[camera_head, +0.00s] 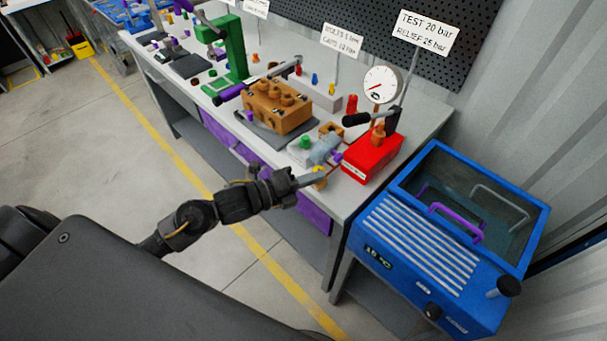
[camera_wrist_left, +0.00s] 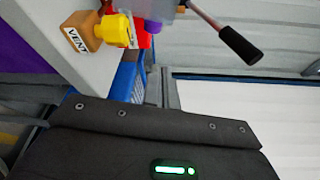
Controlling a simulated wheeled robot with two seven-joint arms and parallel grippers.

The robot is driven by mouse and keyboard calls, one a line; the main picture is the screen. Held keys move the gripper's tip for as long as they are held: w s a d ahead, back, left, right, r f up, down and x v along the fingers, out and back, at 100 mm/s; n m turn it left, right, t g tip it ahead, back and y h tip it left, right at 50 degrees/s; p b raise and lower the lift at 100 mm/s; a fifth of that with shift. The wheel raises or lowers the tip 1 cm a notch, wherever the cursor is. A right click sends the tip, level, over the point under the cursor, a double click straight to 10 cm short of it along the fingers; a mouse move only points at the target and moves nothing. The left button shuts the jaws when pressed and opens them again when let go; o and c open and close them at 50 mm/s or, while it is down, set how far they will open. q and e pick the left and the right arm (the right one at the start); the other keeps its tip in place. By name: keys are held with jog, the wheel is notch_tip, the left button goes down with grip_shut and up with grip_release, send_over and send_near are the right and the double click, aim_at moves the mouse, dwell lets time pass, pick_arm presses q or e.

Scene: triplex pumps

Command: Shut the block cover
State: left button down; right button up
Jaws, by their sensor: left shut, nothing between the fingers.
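My left gripper (camera_head: 312,178) is shut and empty, reaching to the front edge of the bench from the left. Its fingertips are close to a small brass block with a yellow knob (camera_head: 319,170); I cannot tell whether they touch. In the left wrist view this yellow knob (camera_wrist_left: 118,30) sits on a brass block marked VENT (camera_wrist_left: 80,30). Just behind is a pale block with a green knob (camera_head: 305,142) and a translucent grey piece (camera_head: 324,151), which may be the block cover; its hinge and exact pose are too small to tell. My right gripper is not in view.
A red pump (camera_head: 370,158) with a black-handled lever (camera_head: 357,119) and a gauge (camera_head: 382,84) stands right of the blocks. A brown pump block (camera_head: 277,104) lies to the left. A blue glass-lidded machine (camera_head: 412,245) stands right of the bench (camera_head: 341,205). Floor in front is clear.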

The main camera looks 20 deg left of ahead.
aim_at(322, 159)
pick_arm(q)
jog(key=w+p, duration=0.2)
jog(key=w, duration=0.1)
jog(key=w+d+p, duration=0.1)
jog(key=w, duration=0.1)
jog(key=shift+w+r, duration=0.25)
jog(key=shift+w+a, duration=0.15)
jog(key=shift+a, duration=0.3)
